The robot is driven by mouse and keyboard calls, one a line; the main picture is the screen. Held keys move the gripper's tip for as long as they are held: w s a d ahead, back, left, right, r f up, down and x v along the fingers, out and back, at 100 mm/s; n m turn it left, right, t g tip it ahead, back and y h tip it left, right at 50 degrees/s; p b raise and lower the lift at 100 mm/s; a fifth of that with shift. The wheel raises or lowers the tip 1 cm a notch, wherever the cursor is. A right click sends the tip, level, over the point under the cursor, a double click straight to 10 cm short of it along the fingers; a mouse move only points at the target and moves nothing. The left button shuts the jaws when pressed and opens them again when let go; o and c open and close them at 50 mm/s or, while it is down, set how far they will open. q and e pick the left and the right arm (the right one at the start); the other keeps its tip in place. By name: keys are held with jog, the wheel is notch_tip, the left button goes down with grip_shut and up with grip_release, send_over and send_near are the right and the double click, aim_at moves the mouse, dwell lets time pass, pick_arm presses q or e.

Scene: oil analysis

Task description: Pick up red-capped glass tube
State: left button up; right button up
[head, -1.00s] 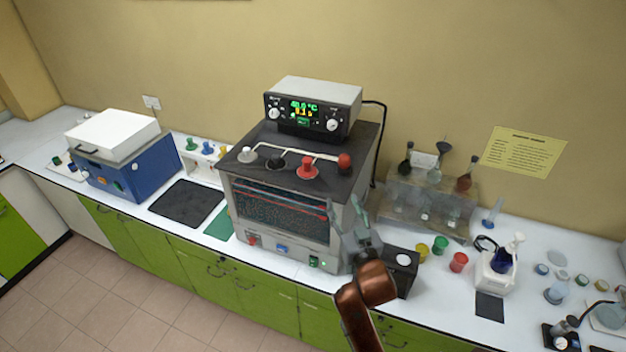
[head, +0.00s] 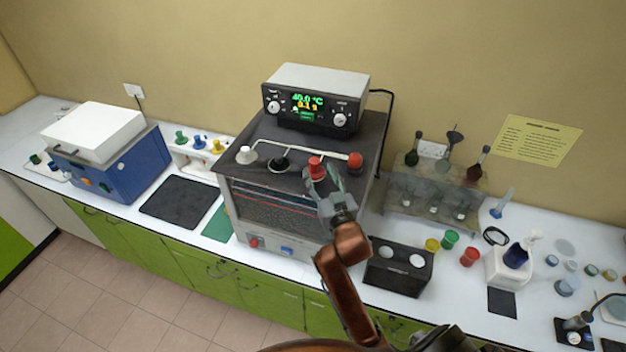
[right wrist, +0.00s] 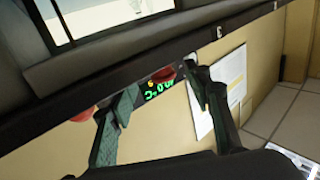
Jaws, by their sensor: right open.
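The red cap (head: 316,169) of the tube stands on the dark top of the bath unit (head: 262,140). The glass below the cap is hidden. My right gripper (head: 325,192) is open, its fingers just in front of and below the red cap in the head view. I cannot tell whether they touch it. In the right wrist view the right gripper (right wrist: 160,88) shows its two fingers apart, with a red shape (right wrist: 163,74) between and beyond them. My left gripper is not in view.
A second red knob (head: 355,160) ends a white rod close to the right. A black stopper (head: 280,163) and a white one (head: 246,155) stand to the left. The display box (head: 315,98) rises behind. A black block (head: 398,268) stands right of the bath.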

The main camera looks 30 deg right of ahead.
aim_at(316, 166)
jog(key=x, duration=0.1)
jog(key=p+x, duration=0.1)
jog(key=x, duration=0.1)
jog(key=shift+w+r, duration=0.1)
jog(key=shift+r, duration=0.15)
jog(key=shift+x, duration=0.8)
jog(key=shift+f, duration=0.15)
jog(key=c, duration=0.8)
grip_shut()
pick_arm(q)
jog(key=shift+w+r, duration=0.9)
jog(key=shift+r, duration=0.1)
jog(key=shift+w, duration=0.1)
